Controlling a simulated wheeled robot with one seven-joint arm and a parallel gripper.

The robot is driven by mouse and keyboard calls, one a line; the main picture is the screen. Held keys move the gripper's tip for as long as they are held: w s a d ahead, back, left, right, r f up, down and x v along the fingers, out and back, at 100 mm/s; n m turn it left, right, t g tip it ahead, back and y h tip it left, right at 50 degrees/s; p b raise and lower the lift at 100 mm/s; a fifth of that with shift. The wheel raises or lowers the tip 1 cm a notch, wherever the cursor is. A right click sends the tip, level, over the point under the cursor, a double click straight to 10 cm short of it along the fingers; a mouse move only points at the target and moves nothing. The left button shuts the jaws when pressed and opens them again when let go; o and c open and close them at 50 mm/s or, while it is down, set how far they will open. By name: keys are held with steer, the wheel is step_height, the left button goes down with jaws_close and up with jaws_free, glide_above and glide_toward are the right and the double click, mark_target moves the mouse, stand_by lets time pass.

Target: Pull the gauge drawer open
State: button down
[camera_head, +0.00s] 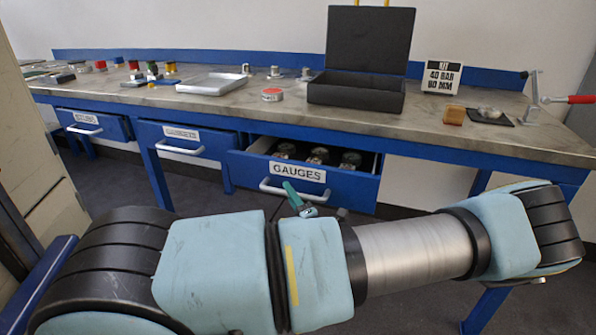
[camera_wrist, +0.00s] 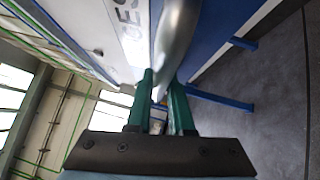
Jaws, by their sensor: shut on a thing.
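The gauge drawer (camera_head: 342,184) is blue, with a white label reading GAUGES, and stands pulled out from under the bench. Several round dark gauges (camera_head: 317,155) show inside it. Its curved metal handle (camera_head: 270,187) runs below the label. My gripper (camera_head: 293,194) is at the handle, partly hidden by my arm in the head view. In the wrist view, the green fingers of my gripper (camera_wrist: 160,92) are shut on the handle (camera_wrist: 174,40), which fills the space between and beyond the fingertips. The drawer's label (camera_wrist: 132,30) shows beside it.
Two other labelled drawers, at the left (camera_head: 90,124) and middle (camera_head: 183,139), appear closed or nearly so. The bench top (camera_head: 225,108) holds a tray (camera_head: 212,83), an open black case (camera_head: 357,93), a sign (camera_head: 441,77) and a red-handled clamp (camera_head: 580,99). Floor lies open below.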

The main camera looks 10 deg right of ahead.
steer(key=s+a+p, duration=0.3)
steer(key=s+a, duration=0.3)
steer(key=s, duration=0.5)
steer(key=shift+s+a, duration=0.15)
steer(key=shift+s, duration=0.2)
steer(key=c, duration=0.8)
jaws_free()
steer(key=b+v, duration=0.1)
steer(key=v, duration=1)
steer(key=shift+b, duration=0.3)
steer(key=shift+w, duration=0.1)
